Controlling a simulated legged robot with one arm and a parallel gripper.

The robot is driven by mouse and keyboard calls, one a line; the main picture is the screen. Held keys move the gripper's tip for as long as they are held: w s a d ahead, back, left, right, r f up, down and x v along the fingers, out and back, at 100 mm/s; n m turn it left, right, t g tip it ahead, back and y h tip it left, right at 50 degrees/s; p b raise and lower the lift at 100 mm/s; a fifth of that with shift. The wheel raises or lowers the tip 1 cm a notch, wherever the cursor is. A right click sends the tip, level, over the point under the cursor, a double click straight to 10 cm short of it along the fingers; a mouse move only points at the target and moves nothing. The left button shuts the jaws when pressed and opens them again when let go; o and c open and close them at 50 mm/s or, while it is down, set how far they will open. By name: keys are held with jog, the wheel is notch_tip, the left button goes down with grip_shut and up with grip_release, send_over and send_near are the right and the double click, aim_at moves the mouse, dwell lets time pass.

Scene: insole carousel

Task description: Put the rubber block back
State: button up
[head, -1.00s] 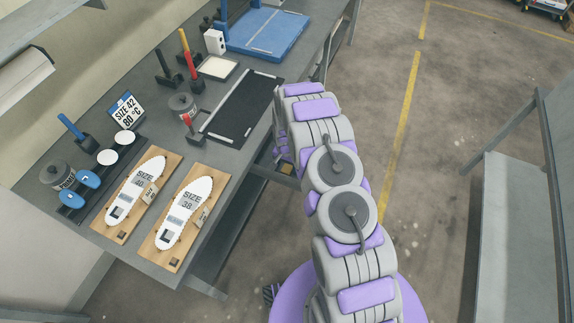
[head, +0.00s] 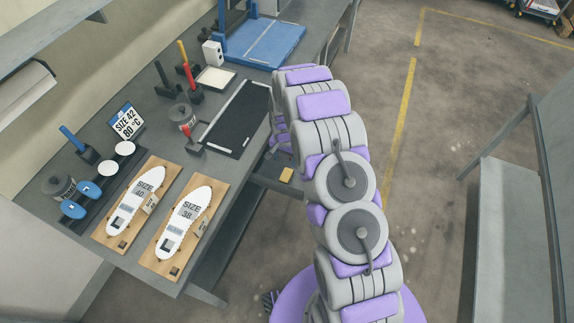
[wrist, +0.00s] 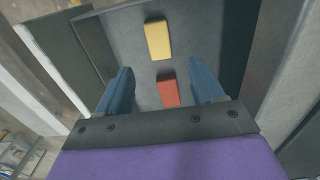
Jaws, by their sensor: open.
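Two blocks lie in a grey tray or open drawer (wrist: 195,35) in the wrist view: a yellow block (wrist: 158,40) and a red block (wrist: 168,93). I cannot tell from looks which is the rubber one. The yellow block also shows in the head view (head: 286,174), below the bench's front edge. My gripper (wrist: 163,68) is open, its two blue-grey fingers spread on either side of the red block in the picture. Nothing is held. Height above the tray is unclear. In the head view my arm hides the fingers and the red block.
The grey bench (head: 222,172) carries two wooden boards with white insoles, SIZE 40 (head: 136,200) and SIZE 38 (head: 190,216). A black mat (head: 238,118), a blue platform (head: 262,42) and a SIZE 42 sign (head: 126,120) stand behind. Floor to the right is open.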

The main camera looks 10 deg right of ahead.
jog(key=s+r+n, duration=0.2)
jog(key=s+r, duration=0.5)
jog(key=r, duration=0.5)
jog(key=s+r+n, duration=0.1)
jog(key=s+r, duration=0.6)
jog(key=r, duration=0.5)
jog(key=s+r+n, duration=0.1)
jog(key=s+r, duration=0.2)
jog(key=s, duration=0.6)
jog(key=s+r+n+g, duration=0.1)
jog(key=s+r, duration=0.3)
jog(key=s, duration=0.5)
jog(key=s+r+n, duration=0.2)
jog(key=s+r, duration=0.2)
jog(key=s, duration=0.6)
jog(key=shift+g, duration=0.4)
jog(key=shift+s, duration=0.1)
